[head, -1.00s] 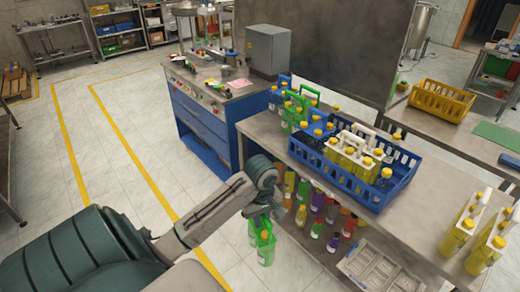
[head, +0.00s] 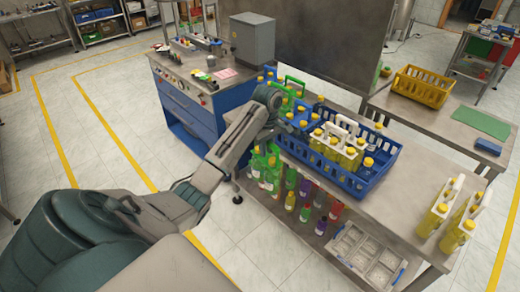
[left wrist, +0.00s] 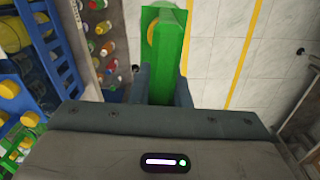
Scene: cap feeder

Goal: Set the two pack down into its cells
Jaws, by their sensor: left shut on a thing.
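My left gripper (head: 268,138) is shut on a green two pack (head: 264,172), with yellow caps, hanging beside the left end of the steel table. In the left wrist view the pack's green handle (left wrist: 168,45) sits between the two fingers (left wrist: 162,88). The blue crate (head: 342,178) stands on the table, to the right of the gripper. It holds white-handled packs of yellow bottles (head: 338,145) and loose yellow-capped bottles. My arm and the crate walls hide part of its cells. My right gripper is not in view.
Green-handled packs (head: 292,88) stand at the table's back left, close behind my gripper. Coloured bottles (head: 305,195) and a grey tray (head: 368,255) sit on the lower shelf. White-handled yellow packs (head: 440,210) stand on the right. The tabletop (head: 395,205) between is clear.

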